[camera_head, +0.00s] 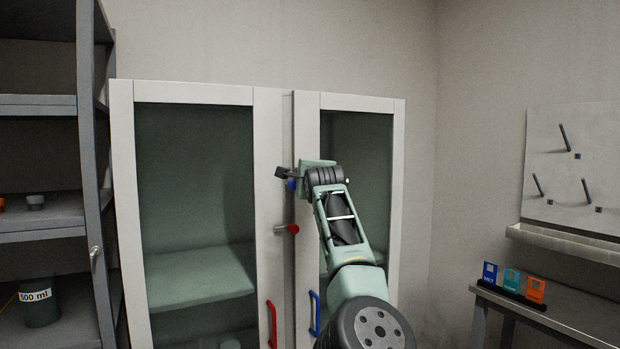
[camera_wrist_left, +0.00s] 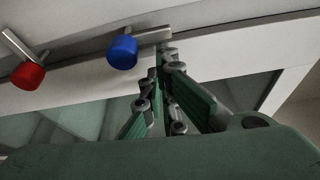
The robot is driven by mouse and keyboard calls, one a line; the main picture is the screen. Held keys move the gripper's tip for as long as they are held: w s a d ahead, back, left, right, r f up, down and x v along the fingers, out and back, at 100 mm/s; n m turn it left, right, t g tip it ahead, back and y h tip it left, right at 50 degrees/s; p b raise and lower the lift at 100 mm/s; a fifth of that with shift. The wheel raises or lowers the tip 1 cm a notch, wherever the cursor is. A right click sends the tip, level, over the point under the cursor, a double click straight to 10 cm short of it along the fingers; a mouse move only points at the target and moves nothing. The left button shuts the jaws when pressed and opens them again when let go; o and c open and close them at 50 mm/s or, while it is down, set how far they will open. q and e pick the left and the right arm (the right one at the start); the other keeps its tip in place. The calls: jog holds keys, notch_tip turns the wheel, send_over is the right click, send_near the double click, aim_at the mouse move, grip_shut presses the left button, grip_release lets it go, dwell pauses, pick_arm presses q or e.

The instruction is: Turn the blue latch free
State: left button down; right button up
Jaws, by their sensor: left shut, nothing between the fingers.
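The blue latch (camera_head: 291,185) is on the frame between the two glass doors of the white cabinet. In the left wrist view its round blue knob (camera_wrist_left: 123,52) sits on a metal bar that reaches to the right. My left gripper (camera_head: 283,173) is shut and empty, just above the blue knob in the head view. In the left wrist view its fingertips (camera_wrist_left: 164,50) are close to the bar's right end; I cannot tell whether they touch it. My right gripper is not in view.
A red latch (camera_head: 293,229) sits below the blue one. The left door has a red handle (camera_head: 271,324), the right door a blue handle (camera_head: 314,313). A shelf rack (camera_head: 92,150) stands left. A side table (camera_head: 560,318) with coloured cards stands right.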

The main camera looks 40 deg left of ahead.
pick_arm(q)
jog(key=v, duration=1.2)
